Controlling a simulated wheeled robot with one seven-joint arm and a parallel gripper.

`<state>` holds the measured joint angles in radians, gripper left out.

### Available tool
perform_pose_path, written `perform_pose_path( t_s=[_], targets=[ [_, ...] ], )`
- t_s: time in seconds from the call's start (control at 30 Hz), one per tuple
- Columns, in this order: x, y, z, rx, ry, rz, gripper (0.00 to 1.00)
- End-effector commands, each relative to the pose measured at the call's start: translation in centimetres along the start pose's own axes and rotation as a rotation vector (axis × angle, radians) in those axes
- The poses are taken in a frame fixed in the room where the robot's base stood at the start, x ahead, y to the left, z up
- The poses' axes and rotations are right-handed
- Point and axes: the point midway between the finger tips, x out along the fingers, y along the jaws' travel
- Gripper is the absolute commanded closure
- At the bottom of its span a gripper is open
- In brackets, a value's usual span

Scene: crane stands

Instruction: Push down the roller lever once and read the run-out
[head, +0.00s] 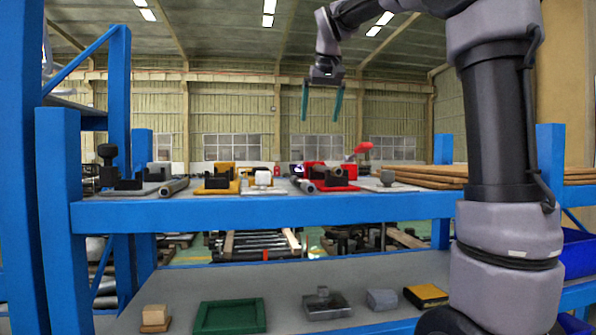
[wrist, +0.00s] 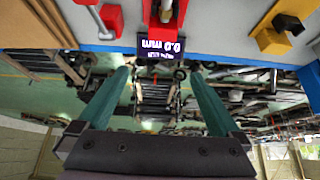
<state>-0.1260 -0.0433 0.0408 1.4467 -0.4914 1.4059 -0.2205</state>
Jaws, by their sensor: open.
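A red stand (head: 316,168) with dark blocks and a roller sits on the blue-edged shelf, right of centre in the head view. A red lever-like piece (head: 363,148) rises at its right; I cannot tell for sure that it is the roller lever. In the wrist view a red part (wrist: 165,14) of a stand shows at the top edge. Just below it a dark display (wrist: 160,45) shows upside-down digits that look like 0.0 mm. My gripper (head: 321,112) is open and empty, high above the red stand; its teal fingers also show in the wrist view (wrist: 158,78).
A yellow stand (head: 218,183) and a grey stand (head: 138,185) stand to the left on the shelf (head: 260,208). Brown boards (head: 430,173) lie at the right. The lower shelf holds a green tray (head: 230,316) and small blocks. Air around my gripper is clear.

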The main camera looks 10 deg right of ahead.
Motion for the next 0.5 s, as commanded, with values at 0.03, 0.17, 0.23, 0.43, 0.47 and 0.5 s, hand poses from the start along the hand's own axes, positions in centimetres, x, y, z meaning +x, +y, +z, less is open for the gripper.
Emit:
perform_pose_path(
  t_s=[0.03,0.17,0.23,0.43,0.47,0.5],
  targets=[
    [0.2,-0.1,-0.3,-0.004,0.000,0.003,0.00],
    [1.6,-0.1,-0.4,-0.005,-0.002,0.004,0.00],
    [2.8,-0.1,-0.4,-0.006,-0.003,0.004,0.00],
    [6.8,-0.1,-0.4,-0.005,-0.002,0.004,0.00],
    [7.3,-0.1,-0.3,-0.005,-0.003,0.004,0.00],
    [8.0,-0.1,-0.3,-0.004,-0.003,0.003,0.00]
  ],
)
